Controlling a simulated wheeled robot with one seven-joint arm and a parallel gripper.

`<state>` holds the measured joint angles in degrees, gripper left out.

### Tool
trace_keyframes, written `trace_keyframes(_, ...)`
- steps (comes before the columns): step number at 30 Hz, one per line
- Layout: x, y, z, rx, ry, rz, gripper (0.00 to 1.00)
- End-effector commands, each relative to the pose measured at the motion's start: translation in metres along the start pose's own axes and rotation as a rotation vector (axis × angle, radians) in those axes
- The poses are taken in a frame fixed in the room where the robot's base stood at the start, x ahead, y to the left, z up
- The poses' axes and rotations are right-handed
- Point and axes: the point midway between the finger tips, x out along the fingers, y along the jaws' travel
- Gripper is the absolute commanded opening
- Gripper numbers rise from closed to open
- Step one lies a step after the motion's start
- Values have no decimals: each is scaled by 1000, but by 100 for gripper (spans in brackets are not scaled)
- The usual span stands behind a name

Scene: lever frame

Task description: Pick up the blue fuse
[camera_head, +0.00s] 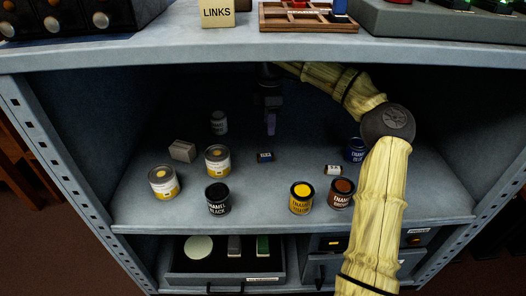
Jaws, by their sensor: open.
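A small blue fuse (265,156) with a dark body and paler ends lies on its side on the shelf inside the cabinet. My gripper (270,125) points down from the dark back of the shelf space, above and slightly behind the blue fuse as seen here. It appears apart from the fuse and holds nothing that I can see. Its fingers are small and dark, and the gap between them is hard to make out. A second small fuse-like piece (333,170), whitish with dark markings, lies to the right.
Yellow-banded cans (163,182), a black enamel can (218,198), a yellow one (301,197) and a brown one (341,193) stand in front. A blue can (355,150) is partly behind my arm. A grey block (182,150) lies left. The cabinet top (150,50) overhangs the shelf.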

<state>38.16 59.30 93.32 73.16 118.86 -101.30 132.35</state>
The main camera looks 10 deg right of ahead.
Motion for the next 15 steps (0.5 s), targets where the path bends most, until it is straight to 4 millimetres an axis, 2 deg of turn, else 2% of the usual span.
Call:
trace_keyframes(11,1,0,4,7,1,-1,45)
trace_keyframes(15,12,0,2,5,2,-2,45)
